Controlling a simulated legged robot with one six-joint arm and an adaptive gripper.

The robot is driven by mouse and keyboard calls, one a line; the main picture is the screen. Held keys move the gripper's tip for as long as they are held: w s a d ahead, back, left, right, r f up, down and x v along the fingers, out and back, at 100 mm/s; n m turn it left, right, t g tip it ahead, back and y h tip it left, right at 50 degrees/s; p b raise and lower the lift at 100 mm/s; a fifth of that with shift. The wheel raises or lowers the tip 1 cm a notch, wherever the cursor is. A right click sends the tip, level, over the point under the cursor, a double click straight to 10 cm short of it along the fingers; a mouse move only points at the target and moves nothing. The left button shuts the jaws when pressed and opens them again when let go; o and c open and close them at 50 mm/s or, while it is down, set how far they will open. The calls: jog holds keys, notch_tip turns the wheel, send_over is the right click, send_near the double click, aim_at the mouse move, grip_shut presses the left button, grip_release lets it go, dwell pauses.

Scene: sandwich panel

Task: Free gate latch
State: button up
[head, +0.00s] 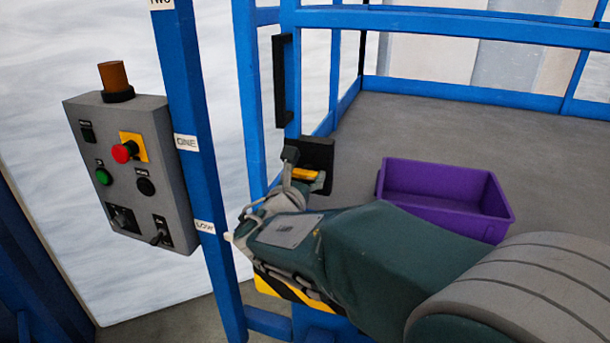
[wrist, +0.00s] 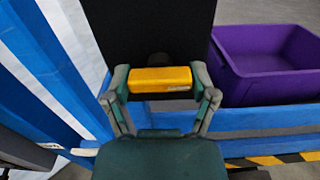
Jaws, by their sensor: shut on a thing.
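The gate latch has a yellow handle (wrist: 162,79) on a black plate (wrist: 150,35), seen in the wrist view. In the head view the yellow handle (head: 305,174) shows in front of the black plate (head: 318,152) on the blue gate frame. My gripper (wrist: 160,84) has one finger at each end of the yellow handle and is shut on it. In the head view my gripper (head: 291,178) partly hides the handle. I cannot tell whether the latch is turned.
A grey control box (head: 138,170) with buttons stands left of the blue post (head: 190,140). A black vertical grab handle (head: 283,80) is above the latch. A purple bin (head: 440,198) sits on the grey floor behind the gate. Blue rails surround the floor.

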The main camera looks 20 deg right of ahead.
jog(key=o, duration=1)
jog(key=shift+w+a, duration=0.1)
jog(key=shift+o, duration=0.2)
jog(key=v, duration=1.2)
jog(key=shift+f, duration=0.1)
